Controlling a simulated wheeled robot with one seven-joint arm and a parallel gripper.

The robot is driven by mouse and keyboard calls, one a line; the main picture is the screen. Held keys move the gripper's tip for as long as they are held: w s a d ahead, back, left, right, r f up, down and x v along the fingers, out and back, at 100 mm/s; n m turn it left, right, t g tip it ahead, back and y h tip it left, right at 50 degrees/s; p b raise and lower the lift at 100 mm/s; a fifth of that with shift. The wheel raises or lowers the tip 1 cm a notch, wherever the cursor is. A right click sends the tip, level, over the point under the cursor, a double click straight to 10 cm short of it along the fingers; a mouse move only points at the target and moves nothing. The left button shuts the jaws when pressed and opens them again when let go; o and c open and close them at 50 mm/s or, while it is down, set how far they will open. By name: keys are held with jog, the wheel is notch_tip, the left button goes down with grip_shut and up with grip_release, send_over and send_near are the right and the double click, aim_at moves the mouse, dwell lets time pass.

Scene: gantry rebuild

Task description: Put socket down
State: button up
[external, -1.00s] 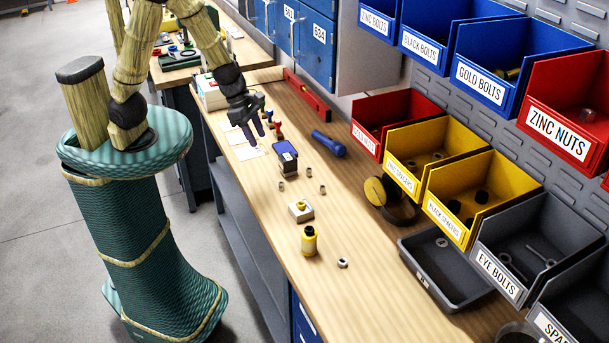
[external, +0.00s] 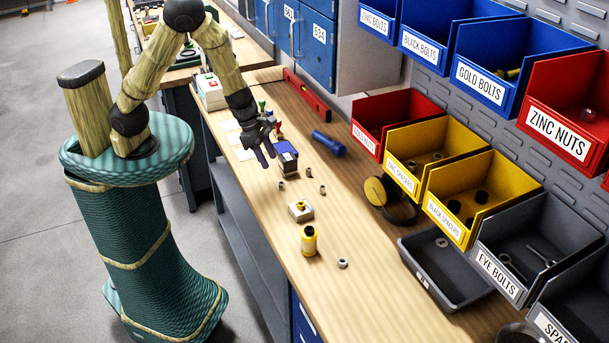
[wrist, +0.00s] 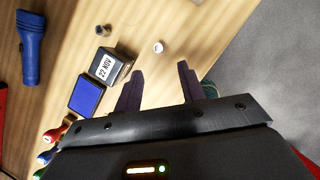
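Several small metal cylinders that look like sockets stand on the bench. One socket (external: 281,185) is just beyond my gripper and also shows in the wrist view (wrist: 158,47), ahead of the gap between my fingertips and apart from them. A second socket (external: 309,172) also shows in the wrist view (wrist: 103,30), and a third (external: 322,190) is to its right. My gripper (external: 267,158) hangs low over the bench, left of the blue-topped box. In the wrist view my gripper (wrist: 160,68) has its dark fingers spread, with nothing visible between them.
The dark box with a blue pad (wrist: 88,97) is close to my left finger. Labelled bins (external: 420,160) line the right. The front bench strip is mostly clear.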

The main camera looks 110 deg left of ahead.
aim_at(283, 187)
jog(key=x, duration=0.4)
jog(key=shift+w+f, duration=0.1)
jog(key=shift+f, duration=0.05)
jog(key=shift+p+x, duration=0.7)
jog(key=shift+x, duration=1.8)
jog(key=shift+a, duration=0.1)
grip_shut()
